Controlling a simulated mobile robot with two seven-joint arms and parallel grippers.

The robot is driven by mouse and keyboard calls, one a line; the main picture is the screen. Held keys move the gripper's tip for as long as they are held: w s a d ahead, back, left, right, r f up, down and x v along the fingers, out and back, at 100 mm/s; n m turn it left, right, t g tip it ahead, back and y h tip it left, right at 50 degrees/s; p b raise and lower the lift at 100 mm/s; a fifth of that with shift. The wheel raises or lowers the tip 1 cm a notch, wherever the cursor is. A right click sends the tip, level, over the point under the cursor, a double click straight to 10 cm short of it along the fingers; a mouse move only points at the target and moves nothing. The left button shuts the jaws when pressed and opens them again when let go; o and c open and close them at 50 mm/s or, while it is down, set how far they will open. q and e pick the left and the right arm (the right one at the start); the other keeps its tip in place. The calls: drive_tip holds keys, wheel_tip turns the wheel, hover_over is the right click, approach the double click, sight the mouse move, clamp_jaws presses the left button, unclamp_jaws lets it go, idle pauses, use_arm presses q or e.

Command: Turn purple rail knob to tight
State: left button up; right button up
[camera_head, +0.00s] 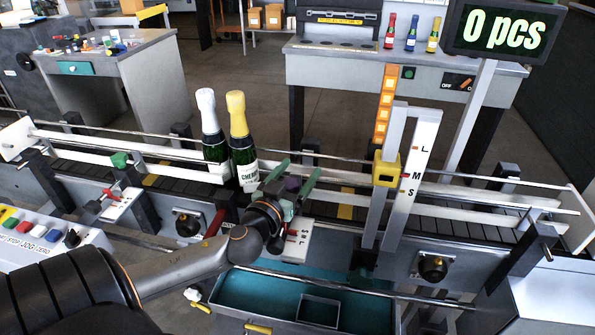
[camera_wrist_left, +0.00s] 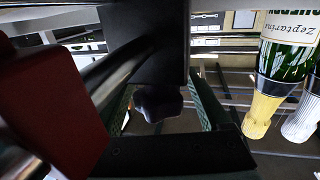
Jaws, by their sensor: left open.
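The purple rail knob (camera_head: 292,184) sits on the near side of the conveyor's guide rail, right of the two bottles. In the left wrist view the knob (camera_wrist_left: 158,103) looks dark and lobed under a black block. My left gripper (camera_head: 298,169) is open, with a green finger on either side of the knob. In the wrist view the fingers (camera_wrist_left: 166,106) stand apart from it, with small gaps. A white scale plate (camera_head: 296,241) with a red pointer is partly hidden below my gripper. Whether the knob is tight cannot be seen.
A gold-capped bottle (camera_head: 242,145) and a white-capped bottle (camera_head: 211,128) stand on the conveyor close left of my gripper. A green knob (camera_head: 120,160) is further left. A yellow clamp (camera_head: 387,170) on an upright post stands right. A teal-lined tray (camera_head: 262,297) lies below.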

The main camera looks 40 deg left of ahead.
sight(290, 188)
use_arm(q)
clamp_jaws()
idle(0.5)
drive_tip(key=shift+h, duration=0.3)
drive_tip(key=m+h, duration=0.2)
drive_tip(key=shift+d+t+h, duration=0.3)
drive_tip(key=shift+h, duration=0.1)
drive_tip(key=m+h, duration=0.2)
drive_tip(key=h, duration=0.1)
drive_tip(key=d+m+h, duration=0.1)
drive_tip(key=m+h, duration=0.1)
drive_tip(key=h, duration=0.1)
drive_tip(key=shift+d+m+g+h, duration=0.15)
drive_tip(key=shift+m+g+h, duration=0.15)
drive_tip(key=shift+g+h, duration=0.1)
drive_tip(key=shift+s+d+m+g+h+b, duration=0.4)
drive_tip(key=shift+m+g+h+b, duration=1.35)
drive_tip(key=shift+g+h+b, duration=0.2)
drive_tip(key=shift+s+d+m+g+h+b, duration=0.4)
drive_tip(key=shift+d+m+g+h+b, duration=0.05)
drive_tip(key=shift+m+g+h+b, duration=1.4)
drive_tip(key=shift+s+d+m+g+h+b, duration=0.4)
drive_tip(key=shift+m+g+h+b, duration=1.3)
drive_tip(key=shift+g+h+b, duration=0.25)
